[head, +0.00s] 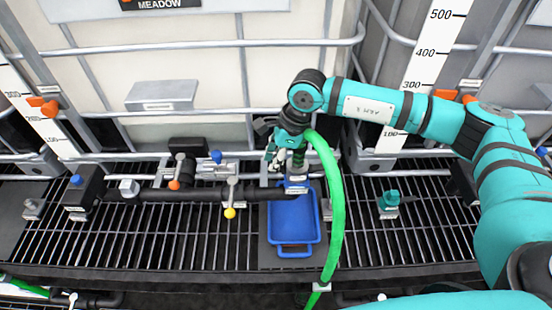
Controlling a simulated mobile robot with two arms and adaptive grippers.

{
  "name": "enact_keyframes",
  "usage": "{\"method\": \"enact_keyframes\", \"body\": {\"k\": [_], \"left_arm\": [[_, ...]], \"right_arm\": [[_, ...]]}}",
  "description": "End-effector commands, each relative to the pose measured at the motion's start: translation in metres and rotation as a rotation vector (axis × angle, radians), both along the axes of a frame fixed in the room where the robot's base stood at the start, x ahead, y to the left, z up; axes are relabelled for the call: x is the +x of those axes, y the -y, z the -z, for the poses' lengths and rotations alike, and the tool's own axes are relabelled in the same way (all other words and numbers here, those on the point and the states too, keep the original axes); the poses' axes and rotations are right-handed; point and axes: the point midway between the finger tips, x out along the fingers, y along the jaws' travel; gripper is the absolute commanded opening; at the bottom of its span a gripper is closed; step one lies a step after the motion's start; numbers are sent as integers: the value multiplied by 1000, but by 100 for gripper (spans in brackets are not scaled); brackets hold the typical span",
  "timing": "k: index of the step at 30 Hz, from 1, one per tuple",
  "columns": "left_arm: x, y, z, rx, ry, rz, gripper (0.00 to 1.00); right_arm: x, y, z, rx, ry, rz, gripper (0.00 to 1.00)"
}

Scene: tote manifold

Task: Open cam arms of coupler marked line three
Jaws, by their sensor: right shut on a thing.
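My right gripper (284,155) is at the manifold in the middle, above the blue tray, pointing down. It is shut at the coupler (299,160) at the upper end of the green hose (333,200). The gripper and wrist partly cover this coupler, so its cam arms and any line marking cannot be made out. The hose arches over and runs down to the right of the tray. A separate teal fitting (389,200) stands on the grating to the right. My left gripper is not in view.
The blue tray (294,254) sits below the coupler. Caged white tanks (190,60) and metal rails close off the back. Grating (170,240) is open in front.

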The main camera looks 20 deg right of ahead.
Motion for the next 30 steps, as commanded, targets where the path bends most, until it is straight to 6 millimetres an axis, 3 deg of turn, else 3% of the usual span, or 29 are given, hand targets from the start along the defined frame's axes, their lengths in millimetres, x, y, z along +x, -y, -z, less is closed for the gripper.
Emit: {"method": "enact_keyframes", "body": {"k": [21, 30], "left_arm": [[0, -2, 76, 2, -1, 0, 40], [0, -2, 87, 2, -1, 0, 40]], "right_arm": [[6, -23, 27, -608, -171, 1, 0], [7, -25, 32, -812, -231, 1, 0]]}}
